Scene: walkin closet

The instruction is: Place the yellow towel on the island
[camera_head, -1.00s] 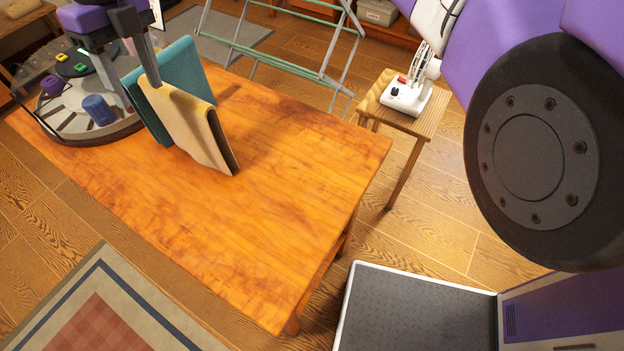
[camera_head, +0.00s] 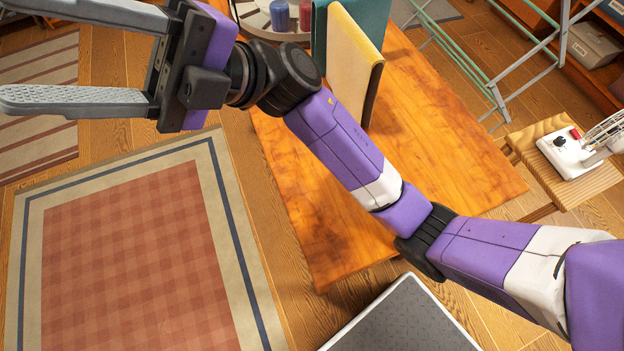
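The yellow towel (camera_head: 350,62) stands folded and upright on the wooden island (camera_head: 450,150). A teal towel (camera_head: 377,22) stands close behind it. My gripper (camera_head: 5,55) is at the left of the view, away from the towel and over the floor and rug side. Its two fingers are spread wide apart with nothing between them. The upper finger's tip lies at or beyond the picture edge. My arm crosses in front of the island and hides part of its top and near edge.
A wooden stool (camera_head: 546,130) bears a white device (camera_head: 572,152). A green drying rack (camera_head: 480,75) stands behind. A checked rug (camera_head: 130,260) covers the floor.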

